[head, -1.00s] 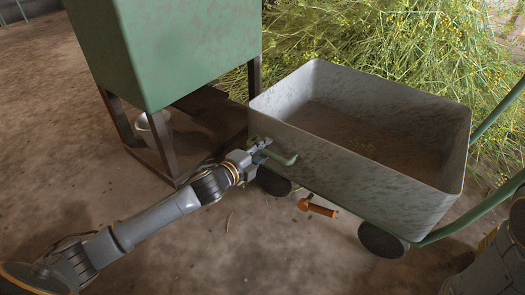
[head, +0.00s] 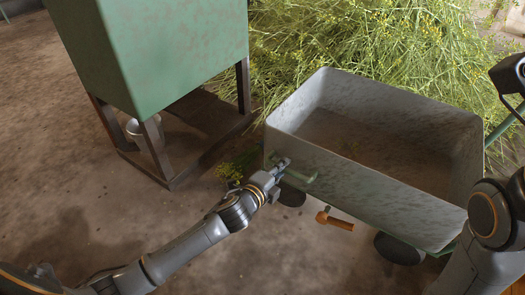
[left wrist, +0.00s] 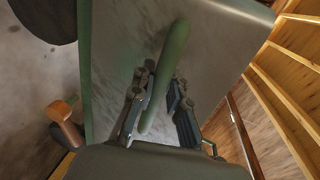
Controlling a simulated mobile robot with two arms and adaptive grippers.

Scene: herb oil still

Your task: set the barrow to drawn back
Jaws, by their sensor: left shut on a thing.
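The barrow (head: 375,185) is a grey, worn metal tub on dark wheels, and its inside looks empty. A green grab bar (head: 300,177) sticks out from its near side at the left end. My left gripper (head: 280,166) is shut on this bar. In the left wrist view the green bar (left wrist: 172,60) runs between the two fingers of my left gripper (left wrist: 160,98), with the grey tub wall behind it. An orange handle (head: 335,220) juts out below the tub's near side.
A green box on a dark metal stand (head: 155,50) is left of the barrow, with a gap between. A metal pot (head: 135,128) sits under it. A heap of cut yellow-flowered herb (head: 370,40) lies behind. The near floor (head: 75,190) is clear.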

